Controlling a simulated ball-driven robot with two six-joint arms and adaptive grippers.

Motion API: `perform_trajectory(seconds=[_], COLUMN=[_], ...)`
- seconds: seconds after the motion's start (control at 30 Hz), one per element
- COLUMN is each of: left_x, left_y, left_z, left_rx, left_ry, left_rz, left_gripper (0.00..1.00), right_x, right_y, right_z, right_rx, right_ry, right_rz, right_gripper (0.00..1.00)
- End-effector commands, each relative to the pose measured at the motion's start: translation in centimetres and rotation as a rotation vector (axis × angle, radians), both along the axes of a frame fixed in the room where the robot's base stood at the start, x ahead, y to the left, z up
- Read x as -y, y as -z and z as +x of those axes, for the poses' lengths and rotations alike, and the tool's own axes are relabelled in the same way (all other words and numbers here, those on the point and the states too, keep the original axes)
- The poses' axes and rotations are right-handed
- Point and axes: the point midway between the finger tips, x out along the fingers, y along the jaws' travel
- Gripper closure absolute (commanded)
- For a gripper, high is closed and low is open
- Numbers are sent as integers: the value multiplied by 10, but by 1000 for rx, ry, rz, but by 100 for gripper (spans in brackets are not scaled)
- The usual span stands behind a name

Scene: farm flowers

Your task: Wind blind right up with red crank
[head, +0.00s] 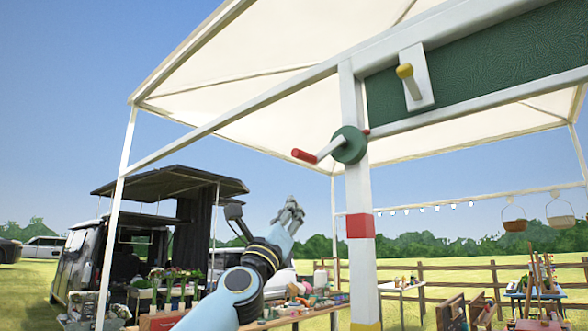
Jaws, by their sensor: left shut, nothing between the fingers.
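The red crank (305,156) has a red grip on a light arm fixed to a green round hub (349,145) on the white post. Its grip points left and slightly down. A dark green textured panel (480,62), which looks like the blind, spans between the white rails at the upper right. My left gripper (290,210) is shut and empty, raised below the crank grip and clearly apart from it. My right gripper is not in view.
A white plate with a yellow-knobbed handle (405,71) sits in front of the green panel. The post carries a red band (360,226). A table of goods (300,312) and a dark van (85,262) stand behind. Open air surrounds the crank's left side.

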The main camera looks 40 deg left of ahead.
Motion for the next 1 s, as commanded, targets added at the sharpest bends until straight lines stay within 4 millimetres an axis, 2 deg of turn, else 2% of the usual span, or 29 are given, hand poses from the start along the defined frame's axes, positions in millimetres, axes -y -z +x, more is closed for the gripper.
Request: perform_trajectory(seconds=[0.07, 0.17, 0.4, 0.6, 0.7, 0.8, 1.0], left_x=[0, -1, -6, -10, -14, -17, -19], left_y=[6, 0, -33, -60, -81, -92, -100], left_z=[3, 9, 42, 73, 74, 73, 74], left_rx=[-16, -17, -15, -15, -17, -17, -18], left_ry=[1, 0, 0, 1, -1, 0, 1], left_rz=[-2, -2, -1, 0, 3, 4, 4], left_gripper=[100, 100, 100, 100, 100, 100, 100], right_x=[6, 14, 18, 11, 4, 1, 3], right_y=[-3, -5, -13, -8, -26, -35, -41], right_z=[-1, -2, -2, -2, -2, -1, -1], right_rx=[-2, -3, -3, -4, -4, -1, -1], right_ry=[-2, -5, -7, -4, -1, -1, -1], right_rz=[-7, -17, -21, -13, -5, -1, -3], right_gripper=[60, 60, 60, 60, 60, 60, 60])
